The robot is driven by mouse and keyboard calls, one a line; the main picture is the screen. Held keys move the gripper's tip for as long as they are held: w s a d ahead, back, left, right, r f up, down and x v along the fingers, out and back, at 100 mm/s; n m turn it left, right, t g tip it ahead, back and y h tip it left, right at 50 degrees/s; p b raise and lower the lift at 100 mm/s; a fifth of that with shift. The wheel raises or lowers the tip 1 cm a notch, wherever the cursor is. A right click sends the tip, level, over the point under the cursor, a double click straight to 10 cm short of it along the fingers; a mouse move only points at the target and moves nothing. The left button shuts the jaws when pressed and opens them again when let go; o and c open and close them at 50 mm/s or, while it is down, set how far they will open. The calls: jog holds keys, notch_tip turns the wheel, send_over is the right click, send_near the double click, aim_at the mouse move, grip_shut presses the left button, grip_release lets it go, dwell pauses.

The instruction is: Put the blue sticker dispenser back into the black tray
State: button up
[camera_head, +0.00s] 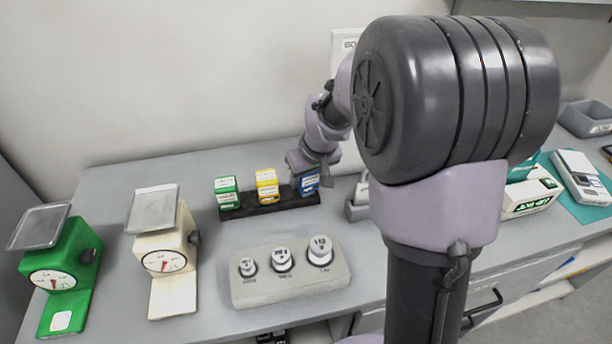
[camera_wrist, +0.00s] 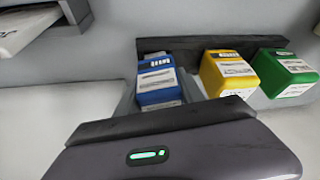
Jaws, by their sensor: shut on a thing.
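The blue sticker dispenser (camera_head: 310,184) is at the right end of the black tray (camera_head: 268,208), in line with a yellow dispenser (camera_head: 266,188) and a green dispenser (camera_head: 227,194) standing in it. My gripper (camera_head: 307,170) is over that end, shut on the blue dispenser. In the wrist view the blue dispenser (camera_wrist: 157,82) is between my fingers, beside the yellow one (camera_wrist: 227,72), with the tray (camera_wrist: 190,46) behind. Its lower part is hidden, so I cannot tell whether it rests on the tray floor.
A grey block with several weights (camera_head: 290,276) is in front of the tray. A cream scale (camera_head: 165,258) and a green scale (camera_head: 62,272) stand at left. A grey holder (camera_head: 357,209) is just right of the tray, partly behind my arm.

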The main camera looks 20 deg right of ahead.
jog(key=shift+f+b, duration=0.35)
jog(key=shift+f, duration=0.15)
jog(key=o, duration=1.3)
